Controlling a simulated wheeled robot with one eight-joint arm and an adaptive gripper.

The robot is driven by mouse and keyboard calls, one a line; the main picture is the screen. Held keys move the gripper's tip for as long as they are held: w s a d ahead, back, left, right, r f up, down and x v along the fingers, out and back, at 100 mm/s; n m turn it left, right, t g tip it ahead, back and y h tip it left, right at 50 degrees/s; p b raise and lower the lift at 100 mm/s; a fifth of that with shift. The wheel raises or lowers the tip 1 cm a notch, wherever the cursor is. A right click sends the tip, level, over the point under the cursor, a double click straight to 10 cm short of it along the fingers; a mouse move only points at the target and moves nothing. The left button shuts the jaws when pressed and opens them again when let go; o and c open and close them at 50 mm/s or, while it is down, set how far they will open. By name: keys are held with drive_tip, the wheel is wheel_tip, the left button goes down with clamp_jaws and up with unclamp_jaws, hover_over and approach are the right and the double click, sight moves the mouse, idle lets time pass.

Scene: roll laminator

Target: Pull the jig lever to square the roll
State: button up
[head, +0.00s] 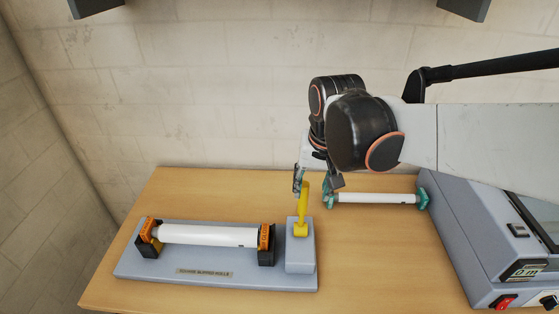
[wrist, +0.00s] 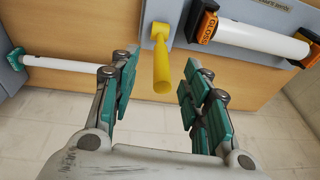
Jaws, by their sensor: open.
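The jig lever (head: 302,212) is yellow and stands up from a grey block (head: 300,256) at the right end of the jig base. In the wrist view the lever (wrist: 162,66) lies between my open fingers. The white roll (head: 208,234) lies in the jig between two black supports with orange end pieces; it also shows in the wrist view (wrist: 255,38). My gripper (head: 315,184) is at the lever's upper part, its fingers on either side. In the wrist view my gripper (wrist: 160,95) shows gaps between both fingers and the lever.
The jig base (head: 140,272) bears a label plate and sits on the wooden table (head: 360,265). A second white roll (head: 375,198) with teal ends lies behind, near the grey laminator (head: 455,235) on the right. The table front between jig and laminator is clear.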

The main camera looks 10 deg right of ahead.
wheel_tip(320, 180, up, 2)
drive_tip(key=r+m+g+p, duration=0.1)
drive_tip(key=g+p, duration=0.1)
drive_tip(key=p, duration=0.2)
hover_over(303, 202)
drive_tip(key=shift+d+f, duration=0.25)
drive_tip(key=shift+w+f+m+g+p, duration=0.1)
drive_tip(key=shift+w+m+g+p, duration=0.25)
drive_tip(key=shift+w+p, duration=0.4)
wheel_tip(303, 202, down, 14)
drive_tip(key=shift+s+r+b, duration=0.1)
drive_tip(key=shift+b, duration=0.65)
drive_tip(key=shift+c, duration=0.6)
clamp_jaws()
